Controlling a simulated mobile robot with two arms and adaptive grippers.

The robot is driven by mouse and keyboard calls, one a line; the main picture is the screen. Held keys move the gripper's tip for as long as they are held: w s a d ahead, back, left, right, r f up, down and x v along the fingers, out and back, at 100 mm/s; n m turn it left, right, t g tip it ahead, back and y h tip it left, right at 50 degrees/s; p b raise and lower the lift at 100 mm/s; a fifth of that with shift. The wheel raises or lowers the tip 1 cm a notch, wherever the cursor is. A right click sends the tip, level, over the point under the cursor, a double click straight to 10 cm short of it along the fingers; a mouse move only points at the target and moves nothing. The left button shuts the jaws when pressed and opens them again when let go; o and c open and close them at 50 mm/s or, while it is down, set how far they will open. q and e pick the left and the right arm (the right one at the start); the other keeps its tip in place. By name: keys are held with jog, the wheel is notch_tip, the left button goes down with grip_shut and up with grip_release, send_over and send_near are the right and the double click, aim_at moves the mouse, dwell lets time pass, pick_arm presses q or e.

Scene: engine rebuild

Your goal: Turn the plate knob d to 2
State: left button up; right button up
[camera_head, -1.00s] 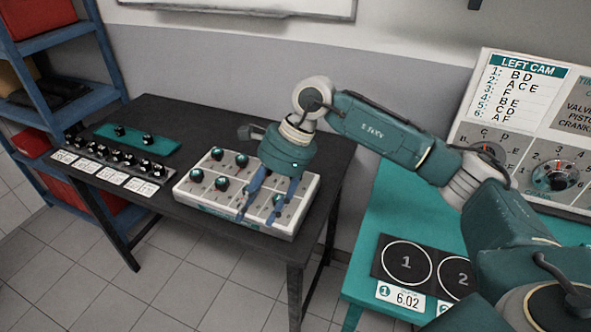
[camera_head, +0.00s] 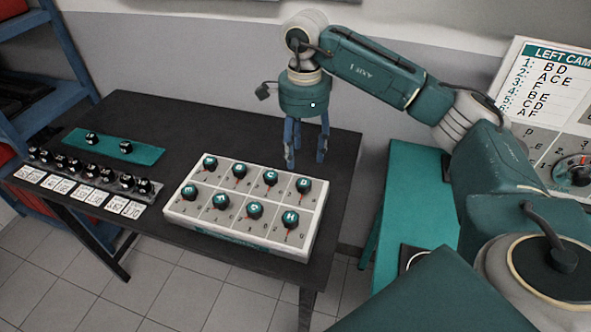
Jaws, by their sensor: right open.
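My left gripper is not in view.
A row of small black knobs with white cards (camera_head: 85,194) and a teal strip with two knobs (camera_head: 114,146) lie left of the plate. The dark table (camera_head: 200,117) is clear behind it. A teal table (camera_head: 415,185) and a lettered panel (camera_head: 553,70) stand right.

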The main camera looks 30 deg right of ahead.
aim_at(304, 183)
jog(key=f+p, duration=0.1)
jog(key=f, duration=0.2)
jog(key=s+f, duration=0.1)
jog(key=f, duration=0.2)
jog(key=shift+s+p, duration=0.15)
jog(key=shift+p, duration=0.25)
jog(key=shift+w+f+p, duration=0.25)
jog(key=shift+f+p, duration=0.05)
jog(key=shift+f, duration=1.55)
jog(key=c, duration=0.3)
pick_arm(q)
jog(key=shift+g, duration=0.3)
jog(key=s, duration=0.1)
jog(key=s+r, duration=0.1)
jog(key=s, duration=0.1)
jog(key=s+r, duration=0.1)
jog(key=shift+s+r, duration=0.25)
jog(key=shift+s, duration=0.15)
pick_arm(e)
jog(key=c, duration=0.8)
